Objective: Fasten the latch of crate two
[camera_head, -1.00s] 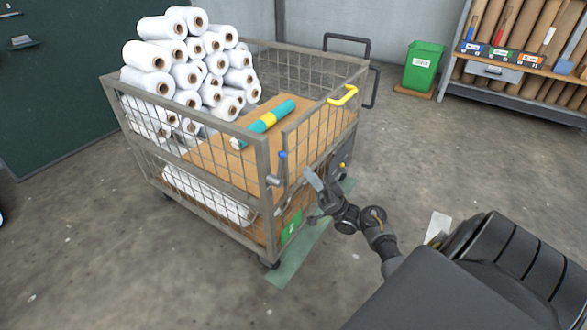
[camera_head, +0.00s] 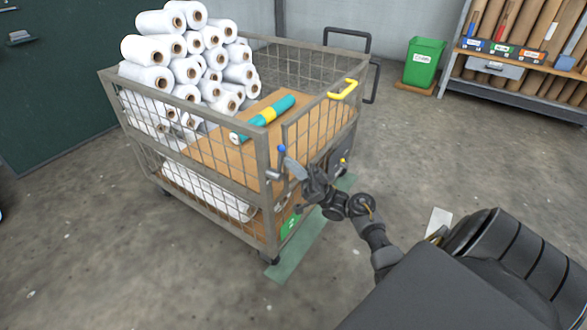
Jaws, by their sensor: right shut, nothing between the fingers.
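Crate two is a wire-mesh cart (camera_head: 192,198) with a grey metal frame and a green number label (camera_head: 290,224) low on its near right side. Its latch (camera_head: 281,150) is a small blue-tipped lever at the near corner post, by the edge of the mesh gate (camera_head: 318,128). The gate has a yellow handle (camera_head: 343,89) on top and stands in line with the side. My right gripper (camera_head: 290,167) is shut and empty, its tips close beside the latch, just below the blue tip. Whether they touch is unclear. My left gripper is out of view.
A green bin (camera_head: 424,62) and a shelf rack (camera_head: 520,90) stand behind. The floor right of the cart is mostly clear.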

